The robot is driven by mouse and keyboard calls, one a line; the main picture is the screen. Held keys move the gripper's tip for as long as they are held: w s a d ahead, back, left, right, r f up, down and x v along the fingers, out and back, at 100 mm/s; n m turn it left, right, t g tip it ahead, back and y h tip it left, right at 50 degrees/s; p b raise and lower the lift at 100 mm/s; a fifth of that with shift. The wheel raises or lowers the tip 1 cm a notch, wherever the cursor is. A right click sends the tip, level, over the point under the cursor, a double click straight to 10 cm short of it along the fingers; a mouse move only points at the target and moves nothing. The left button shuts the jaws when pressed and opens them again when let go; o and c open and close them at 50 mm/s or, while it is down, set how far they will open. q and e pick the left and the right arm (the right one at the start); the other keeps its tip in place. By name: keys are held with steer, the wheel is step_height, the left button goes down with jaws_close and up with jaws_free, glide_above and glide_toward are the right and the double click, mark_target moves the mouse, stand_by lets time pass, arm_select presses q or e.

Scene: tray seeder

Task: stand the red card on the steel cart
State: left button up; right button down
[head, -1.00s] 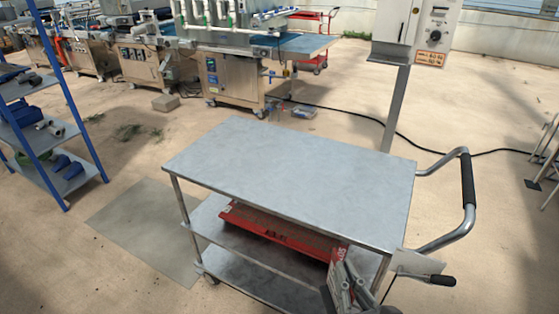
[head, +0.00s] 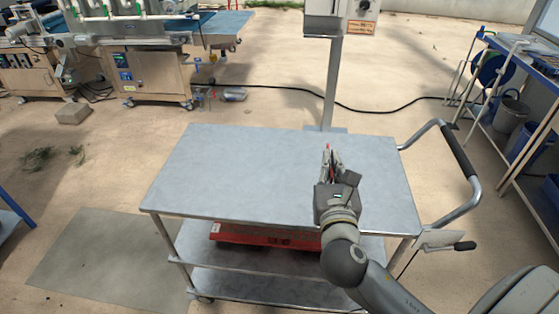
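The steel cart (head: 255,175) stands in front of me, its bare grey top at the middle of the head view. My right gripper (head: 331,155) is over the right half of the cart top, fingers pointing away from me. It is shut on the red card (head: 330,151), which shows only as a thin red sliver, nearly edge-on, between the fingers. The gripper hides most of the card, and I cannot tell whether its lower edge touches the cart top. My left gripper is not in view.
A red flat object (head: 265,235) lies on the cart's middle shelf. The cart's handle (head: 458,155) juts out to the right. A post with a control box (head: 331,80) stands behind the cart. The left and centre of the cart top are clear.

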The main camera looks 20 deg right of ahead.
steer(key=w+d+f+h, duration=0.1)
steer(key=w+d, duration=0.1)
steer(key=w, duration=0.3)
steer(key=w+d+f, duration=0.1)
steer(key=w+d, duration=0.2)
steer(key=w, duration=0.1)
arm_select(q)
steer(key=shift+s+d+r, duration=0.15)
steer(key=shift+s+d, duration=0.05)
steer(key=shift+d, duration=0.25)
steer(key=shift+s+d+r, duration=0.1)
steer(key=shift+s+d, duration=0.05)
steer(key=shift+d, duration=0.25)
arm_select(e)
steer(key=w+d+f, duration=0.1)
steer(key=w+f, duration=0.4)
steer(key=f, duration=0.4)
steer(key=shift+m+g, duration=0.3)
steer(key=shift+m, duration=0.1)
steer(key=c, duration=2.1)
jaws_free()
steer(key=shift+f, duration=0.2)
steer(key=o, duration=0.4)
steer(key=shift+o, duration=0.3)
steer(key=shift+r, duration=0.2)
